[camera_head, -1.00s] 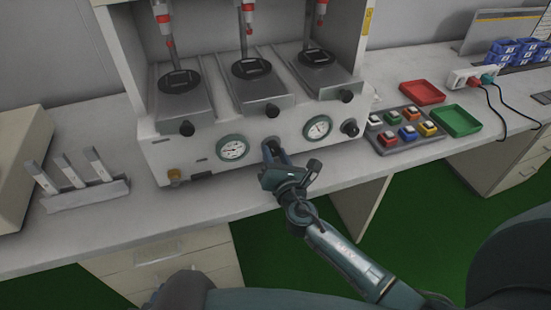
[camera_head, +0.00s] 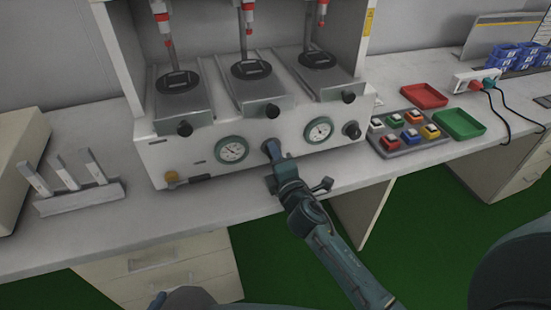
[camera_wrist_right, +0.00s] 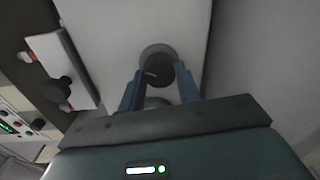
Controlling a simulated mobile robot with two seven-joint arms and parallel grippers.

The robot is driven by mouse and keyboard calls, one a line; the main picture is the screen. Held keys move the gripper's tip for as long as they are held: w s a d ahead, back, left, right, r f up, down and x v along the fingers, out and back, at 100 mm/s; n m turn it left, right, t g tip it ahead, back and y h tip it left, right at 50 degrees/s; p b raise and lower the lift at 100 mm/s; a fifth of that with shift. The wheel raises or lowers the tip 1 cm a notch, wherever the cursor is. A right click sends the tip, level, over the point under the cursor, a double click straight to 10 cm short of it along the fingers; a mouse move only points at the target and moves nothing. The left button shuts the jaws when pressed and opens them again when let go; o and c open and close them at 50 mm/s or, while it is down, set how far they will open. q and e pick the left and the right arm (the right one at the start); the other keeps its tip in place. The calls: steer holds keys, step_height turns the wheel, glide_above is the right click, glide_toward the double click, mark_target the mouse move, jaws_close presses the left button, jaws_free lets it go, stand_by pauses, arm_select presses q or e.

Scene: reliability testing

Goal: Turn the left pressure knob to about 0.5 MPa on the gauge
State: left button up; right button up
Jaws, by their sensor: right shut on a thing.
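The left pressure knob (camera_head: 268,145) is on the front panel of the white machine, just right of the left gauge (camera_head: 232,150). My right gripper (camera_head: 273,154) reaches it from the front and largely covers it in the head view. In the right wrist view the round dark knob (camera_wrist_right: 155,56) sits between the two blue fingers of my right gripper (camera_wrist_right: 160,80), which is shut on it. The left gauge has a white face and a dark needle; its numbers are too small to read. My left gripper is not in view.
A second gauge (camera_head: 318,130) and a right knob (camera_head: 351,130) sit farther right on the panel. Dark knobs (camera_head: 272,111) project above. A button box (camera_head: 412,142), a red tray (camera_head: 423,96) and a green tray (camera_head: 460,125) stand right. A white rack (camera_head: 78,198) stands left.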

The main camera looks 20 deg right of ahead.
steer(key=m, duration=0.5)
steer(key=shift+m+y, duration=0.3)
steer(key=shift+m, duration=0.1)
stand_by(0.4)
steer(key=o, duration=1)
steer(key=s, duration=0.8)
steer(key=s+d, duration=0.1)
steer(key=s, duration=0.4)
steer(key=shift+s+r, duration=0.1)
steer(key=shift+r, duration=0.3)
steer(key=shift+a, duration=0.1)
